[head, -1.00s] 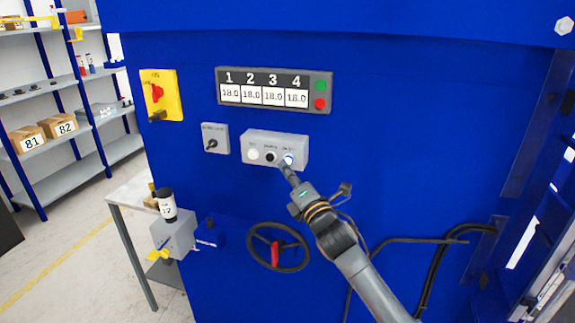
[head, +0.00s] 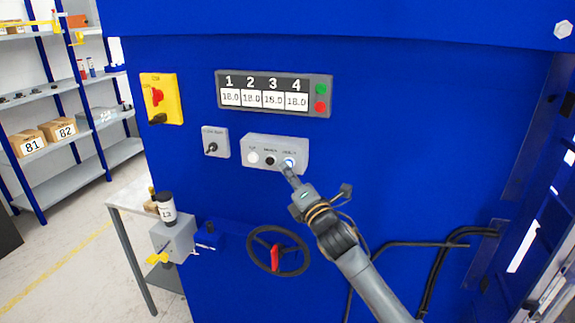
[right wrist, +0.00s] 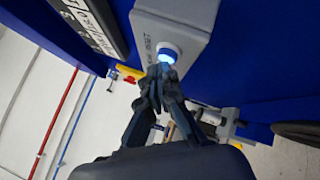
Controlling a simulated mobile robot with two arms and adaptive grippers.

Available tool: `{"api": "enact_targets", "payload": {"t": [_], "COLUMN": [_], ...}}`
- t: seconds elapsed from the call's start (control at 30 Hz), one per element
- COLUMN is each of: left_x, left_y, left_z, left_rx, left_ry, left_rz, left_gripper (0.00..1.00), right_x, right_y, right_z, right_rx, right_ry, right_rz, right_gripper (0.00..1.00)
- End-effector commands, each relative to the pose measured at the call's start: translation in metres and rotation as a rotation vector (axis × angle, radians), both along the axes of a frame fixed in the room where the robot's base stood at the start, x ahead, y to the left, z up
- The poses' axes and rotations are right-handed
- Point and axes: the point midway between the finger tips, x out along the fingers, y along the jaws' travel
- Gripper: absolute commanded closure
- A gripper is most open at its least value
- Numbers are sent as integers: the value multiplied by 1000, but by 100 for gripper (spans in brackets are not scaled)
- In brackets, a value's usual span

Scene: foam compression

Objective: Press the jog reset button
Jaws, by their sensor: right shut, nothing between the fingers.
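The jog reset button (head: 288,164) is the right-hand one on a grey button box (head: 258,142) on the blue machine front. It glows blue-white. In the right wrist view the lit button (right wrist: 166,55) sits on the box (right wrist: 190,18), with partly readable "RESET" lettering beside it. My right gripper (head: 286,170) is shut and empty, with its fingertips at the lower edge of the button. In the right wrist view the gripper tips (right wrist: 160,72) overlap the button's lower side; I cannot tell whether they touch it. My left gripper is not in view.
A white button (head: 253,157) and a black button (head: 270,160) are beside it. Above is a display panel (head: 274,92) with green and red buttons. A yellow switch (head: 161,98) and a grey switch box (head: 215,142) are left. A handwheel (head: 262,263) and cables are below.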

Motion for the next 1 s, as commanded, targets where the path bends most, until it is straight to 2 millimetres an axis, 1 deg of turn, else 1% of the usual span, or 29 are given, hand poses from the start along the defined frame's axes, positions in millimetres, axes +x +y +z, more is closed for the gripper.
{"api": "enact_targets", "payload": {"t": [0.5,0.8,1.0], "left_x": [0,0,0], "left_y": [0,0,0], "left_z": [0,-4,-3], "left_rx": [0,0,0], "left_ry": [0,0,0], "left_rz": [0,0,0], "left_gripper": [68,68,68], "right_x": [0,8,9], "right_y": [0,-3,-3], "right_z": [0,0,1], "right_rx": [0,-1,0], "right_ry": [0,0,0], "right_rz": [0,-1,-1], "right_gripper": [100,100,100]}}
